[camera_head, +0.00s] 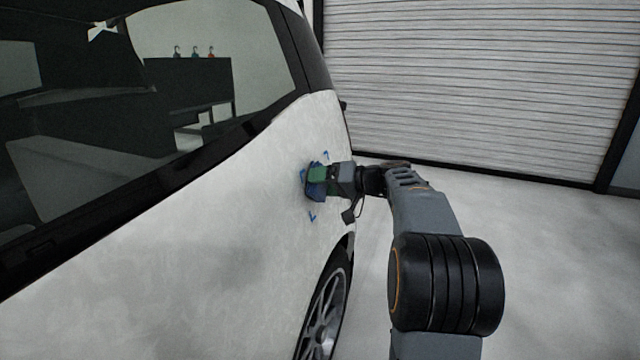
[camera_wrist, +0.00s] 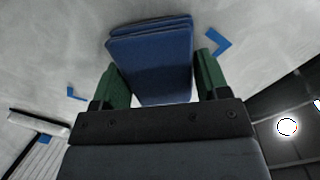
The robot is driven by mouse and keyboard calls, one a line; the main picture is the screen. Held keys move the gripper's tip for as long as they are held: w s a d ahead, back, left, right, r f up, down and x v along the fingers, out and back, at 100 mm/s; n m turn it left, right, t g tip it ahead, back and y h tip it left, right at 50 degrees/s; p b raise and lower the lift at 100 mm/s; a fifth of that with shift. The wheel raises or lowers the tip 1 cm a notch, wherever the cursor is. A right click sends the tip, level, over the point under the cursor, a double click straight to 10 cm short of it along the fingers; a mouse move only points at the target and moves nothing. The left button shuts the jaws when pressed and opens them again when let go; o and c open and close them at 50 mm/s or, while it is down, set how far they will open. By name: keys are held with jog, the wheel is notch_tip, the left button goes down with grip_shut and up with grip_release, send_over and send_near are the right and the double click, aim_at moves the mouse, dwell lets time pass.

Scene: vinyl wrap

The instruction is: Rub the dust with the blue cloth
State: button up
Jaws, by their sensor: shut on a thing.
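The blue cloth (camera_wrist: 150,65) is a folded pad between the two green fingers of my gripper (camera_wrist: 158,88) in the wrist view. My gripper is shut on it. In the head view my gripper (camera_head: 318,176) is at the side of the white car (camera_head: 200,230), with the cloth (camera_head: 308,184) at the car panel. I cannot tell whether it touches. Blue corner marks (camera_head: 312,217) show on the panel around the cloth. Grey, dusty smudges show on the panel; the patch behind the cloth is hidden.
The car's rear wheel (camera_head: 326,312) is below the marked area. Dark side windows (camera_head: 200,60) are above it. A closed roller door (camera_head: 480,80) stands behind. The floor (camera_head: 560,260) to the right is clear.

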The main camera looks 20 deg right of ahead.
jog(key=w+d+p, duration=0.7)
jog(key=w+d, duration=0.1)
jog(key=shift+w+p, duration=0.15)
jog(key=shift+p, duration=0.2)
dwell(0.9)
jog(key=shift+d+f, duration=0.1)
jog(key=shift+b+v, duration=0.3)
jog(key=shift+v, duration=2.65)
jog(key=shift+v, duration=1.5)
